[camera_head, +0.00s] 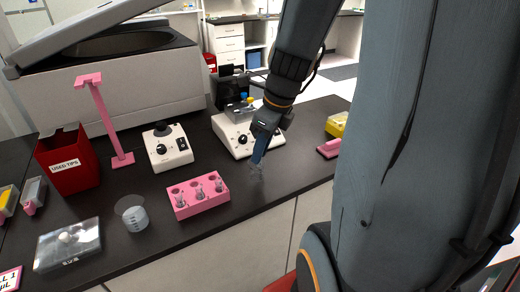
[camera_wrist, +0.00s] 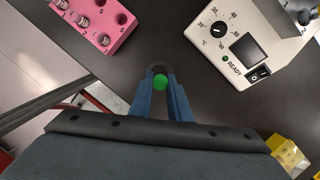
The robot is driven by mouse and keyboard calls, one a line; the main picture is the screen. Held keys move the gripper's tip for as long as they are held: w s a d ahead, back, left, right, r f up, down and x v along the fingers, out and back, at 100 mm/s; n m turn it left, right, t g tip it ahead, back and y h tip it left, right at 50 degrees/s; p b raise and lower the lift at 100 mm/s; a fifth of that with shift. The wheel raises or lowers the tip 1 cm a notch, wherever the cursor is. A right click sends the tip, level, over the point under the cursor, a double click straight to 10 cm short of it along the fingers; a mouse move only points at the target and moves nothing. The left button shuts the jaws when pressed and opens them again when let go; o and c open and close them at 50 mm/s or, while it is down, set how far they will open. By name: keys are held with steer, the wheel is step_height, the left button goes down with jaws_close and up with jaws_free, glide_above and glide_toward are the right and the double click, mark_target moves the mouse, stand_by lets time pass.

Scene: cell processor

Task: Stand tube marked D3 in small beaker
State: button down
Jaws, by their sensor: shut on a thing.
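My gripper (camera_head: 257,161) is shut on a clear tube (camera_head: 257,171), held above the bench to the right of the pink rack. In the wrist view, my gripper (camera_wrist: 160,95) has a green round spot (camera_wrist: 160,83) between its blue fingers; any mark on the tube cannot be read. The small clear beaker (camera_head: 136,221), with graduation marks, stands upright on the bench to the left of the pink rack, well away from my gripper. It is not in the wrist view.
The pink rack (camera_head: 203,208) holds several tubes and also shows in the wrist view (camera_wrist: 108,43). A white READY instrument (camera_wrist: 235,30) stands behind my gripper.

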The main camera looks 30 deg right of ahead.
steer(key=shift+f, duration=0.4)
steer(key=c, duration=1.6)
jaws_free()
steer(key=shift+r, duration=0.15)
steer(key=v, duration=0.7)
steer(key=shift+r, duration=0.3)
